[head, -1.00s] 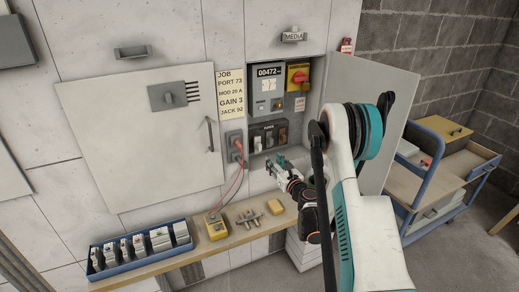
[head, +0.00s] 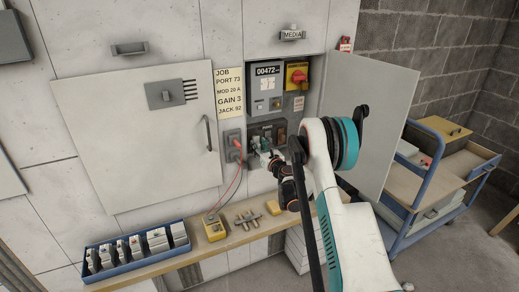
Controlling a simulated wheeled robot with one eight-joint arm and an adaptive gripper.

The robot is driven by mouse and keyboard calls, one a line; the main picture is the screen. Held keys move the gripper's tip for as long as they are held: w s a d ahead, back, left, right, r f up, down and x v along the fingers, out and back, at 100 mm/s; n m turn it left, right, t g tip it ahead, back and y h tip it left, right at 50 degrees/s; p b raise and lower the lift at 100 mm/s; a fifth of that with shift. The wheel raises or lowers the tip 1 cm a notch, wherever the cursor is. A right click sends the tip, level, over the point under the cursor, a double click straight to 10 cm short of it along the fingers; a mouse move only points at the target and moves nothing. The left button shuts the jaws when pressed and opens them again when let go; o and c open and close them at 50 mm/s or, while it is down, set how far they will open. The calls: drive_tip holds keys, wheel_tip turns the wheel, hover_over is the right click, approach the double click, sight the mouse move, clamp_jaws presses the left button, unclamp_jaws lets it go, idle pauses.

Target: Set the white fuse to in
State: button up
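The row of fuses sits in a dark panel (head: 281,124) low in the open cabinet. A brown fuse (head: 280,134) shows at the right of the row. My gripper (head: 257,146) is in front of the left part of the row, at or very close to it. It hides most of the white fuse there, so I cannot tell the fuse's position or whether the fingers touch it. The fingers are too small and overlapped to tell open from shut.
A grey meter (head: 266,88) and a red-and-yellow rotary switch (head: 297,75) are above the fuses. A socket with a red plug (head: 236,143) and leads is close left. The open cabinet door (head: 365,120) stands right. A shelf below holds a yellow tester (head: 214,229) and a blue tray (head: 136,262).

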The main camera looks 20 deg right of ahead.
drive_tip(key=shift+w, duration=0.1)
clamp_jaws()
drive_tip(key=shift+w, duration=1.35)
unclamp_jaws()
drive_tip(key=s, duration=1.2)
drive_tip(key=shift+d, duration=0.15)
